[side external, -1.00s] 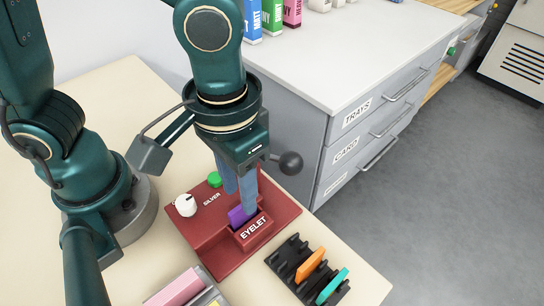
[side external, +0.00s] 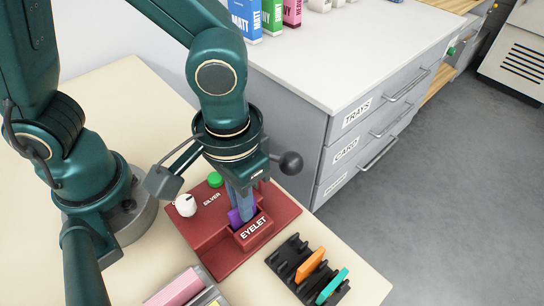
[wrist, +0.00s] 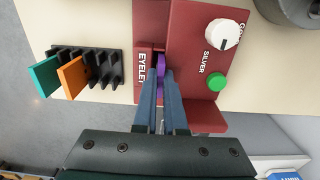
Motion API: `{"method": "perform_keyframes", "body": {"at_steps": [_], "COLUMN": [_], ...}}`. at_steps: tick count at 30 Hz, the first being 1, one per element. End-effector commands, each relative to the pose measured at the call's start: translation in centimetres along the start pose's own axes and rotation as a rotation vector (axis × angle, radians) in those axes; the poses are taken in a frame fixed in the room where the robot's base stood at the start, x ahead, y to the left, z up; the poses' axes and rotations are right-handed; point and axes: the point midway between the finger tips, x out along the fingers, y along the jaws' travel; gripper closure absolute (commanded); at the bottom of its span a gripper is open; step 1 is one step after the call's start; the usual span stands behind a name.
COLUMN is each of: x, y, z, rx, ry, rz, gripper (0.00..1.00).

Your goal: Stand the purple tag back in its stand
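The purple tag (side external: 235,216) sits in the slot of the red eyelet machine (side external: 211,252), behind the EYELET label. In the wrist view the purple tag (wrist: 161,64) shows as a narrow strip at the ends of my fingers. My gripper (side external: 243,212) points down, with its blue-grey fingers at the tag; it also shows in the wrist view (wrist: 160,74). I cannot tell whether the fingers touch the tag or stand a little apart from it. The black slotted stand (side external: 287,256) holds an orange tag (side external: 310,264) and a teal tag (side external: 332,286) upright; its other slots are empty.
The machine has a white knob (side external: 185,205) marked SILVER and a green button (side external: 215,180). A tray with a pink block (side external: 174,289) lies at the front edge. A grey drawer cabinet (side external: 345,150) stands close behind the machine.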

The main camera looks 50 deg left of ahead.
Motion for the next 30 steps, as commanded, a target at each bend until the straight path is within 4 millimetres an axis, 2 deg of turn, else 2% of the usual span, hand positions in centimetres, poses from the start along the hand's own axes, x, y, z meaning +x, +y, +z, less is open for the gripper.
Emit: {"method": "perform_keyframes", "body": {"at_steps": [30], "x": [-7.1], "y": [0.1], "z": [-0.1], "rx": [0.0], "ry": [0.003], "rz": [0.002], "gripper": [1.0]}}
